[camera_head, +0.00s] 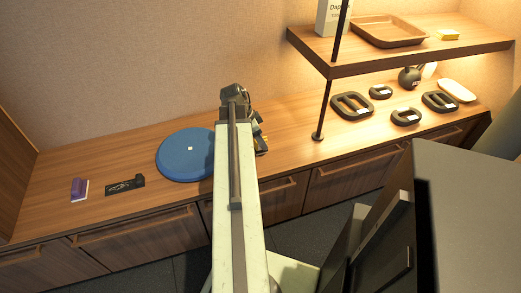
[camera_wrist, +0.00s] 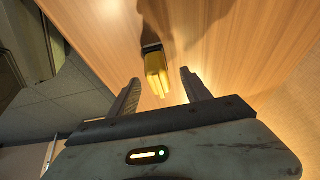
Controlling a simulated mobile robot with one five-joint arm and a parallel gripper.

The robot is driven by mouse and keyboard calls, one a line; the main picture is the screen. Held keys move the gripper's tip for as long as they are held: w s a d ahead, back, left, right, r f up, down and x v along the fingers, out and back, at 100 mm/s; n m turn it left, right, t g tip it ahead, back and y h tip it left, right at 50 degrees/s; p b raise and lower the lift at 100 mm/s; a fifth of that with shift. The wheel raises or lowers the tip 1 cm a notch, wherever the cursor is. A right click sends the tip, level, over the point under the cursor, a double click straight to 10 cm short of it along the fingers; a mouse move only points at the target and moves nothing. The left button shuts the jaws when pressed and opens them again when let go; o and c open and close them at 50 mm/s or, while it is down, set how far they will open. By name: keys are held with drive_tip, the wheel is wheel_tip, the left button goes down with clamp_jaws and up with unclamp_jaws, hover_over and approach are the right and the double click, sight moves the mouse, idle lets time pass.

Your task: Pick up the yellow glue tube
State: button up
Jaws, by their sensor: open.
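In the wrist view, the yellow glue tube (camera_wrist: 156,72) lies on the wooden counter with a dark end pointing away from me. My gripper (camera_wrist: 158,88) is open, its two fingers on either side of the tube's near end in the picture. I cannot tell how much height separates them from it. In the head view, my gripper (camera_head: 250,135) is over the counter behind the end of my arm. The arm hides most of that spot, and only a small dark and yellowish patch shows beside it.
A blue disc (camera_head: 186,154) lies on the counter (camera_head: 55,208) just left of my arm. A purple object (camera_head: 79,188) and a dark flat item (camera_head: 125,186) lie further left. Dark weights (camera_head: 351,105) and a kettlebell (camera_head: 410,77) stand right. A shelf (camera_head: 400,54) on a dark post overhangs there.

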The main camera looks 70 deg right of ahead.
drive_tip(key=b+x, duration=0.3)
drive_tip(key=x, duration=0.1)
drive_tip(key=shift+s+a+f+b, duration=0.1)
drive_tip(key=shift+f+b, duration=0.2)
drive_tip(key=shift+f, duration=0.1)
drive_tip(key=shift+r, duration=0.2)
clamp_jaws()
wheel_tip(320, 180, up, 10)
drive_tip(key=p, duration=1)
drive_tip(key=shift+r+p, duration=0.15)
drive_tip(key=shift+p, duration=0.2)
